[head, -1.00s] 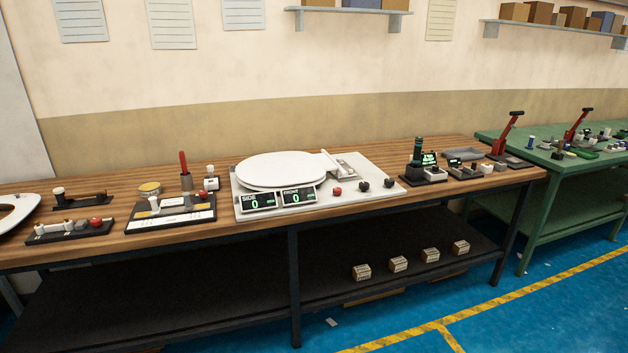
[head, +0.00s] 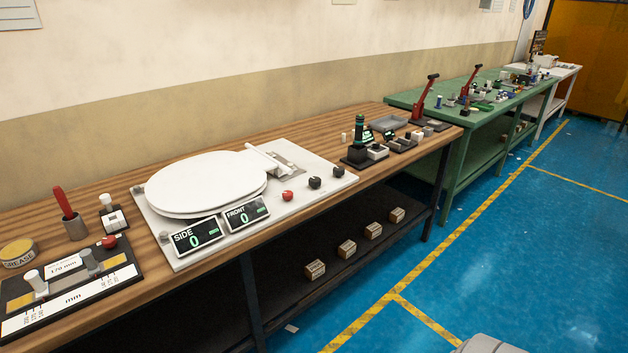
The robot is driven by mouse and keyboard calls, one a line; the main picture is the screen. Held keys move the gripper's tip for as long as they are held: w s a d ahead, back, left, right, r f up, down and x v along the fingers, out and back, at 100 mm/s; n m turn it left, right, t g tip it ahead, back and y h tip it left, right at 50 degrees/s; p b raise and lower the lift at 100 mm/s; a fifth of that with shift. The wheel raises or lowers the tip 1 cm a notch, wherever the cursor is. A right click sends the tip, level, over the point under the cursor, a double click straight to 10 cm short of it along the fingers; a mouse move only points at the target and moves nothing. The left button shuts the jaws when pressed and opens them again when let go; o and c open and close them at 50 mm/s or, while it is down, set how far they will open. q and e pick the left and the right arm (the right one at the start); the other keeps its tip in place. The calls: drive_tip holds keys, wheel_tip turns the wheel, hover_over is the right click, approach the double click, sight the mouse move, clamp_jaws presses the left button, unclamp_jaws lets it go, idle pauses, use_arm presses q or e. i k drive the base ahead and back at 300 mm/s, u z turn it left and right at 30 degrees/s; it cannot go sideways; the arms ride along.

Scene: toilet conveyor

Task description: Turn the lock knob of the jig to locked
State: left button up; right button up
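No lock knob is labelled, so I cannot tell which one it is or how it is set. A black fixture (head: 117,282) with a "mm" scale lies at the lower left of the wooden bench. It has pale and grey posts and a red knob (head: 109,242). A white plate (head: 178,262) in the middle carries a white toilet seat (head: 207,180), SIDE and FRONT displays reading 0, a red knob (head: 287,196) and two black knobs (head: 314,183). Neither of my grippers is in view.
The wooden bench (head: 100,198) has a grease tin (head: 18,252) and a red-handled tool (head: 64,203) at left. A small black station (head: 357,153) stands at right. A green bench (head: 400,99) stands beyond. Boxes sit on the lower shelf.

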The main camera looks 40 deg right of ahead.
sight(288, 195)
drive_tip(key=z, duration=0.75)
drive_tip(key=i, duration=0.8)
drive_tip(key=z, duration=0.85)
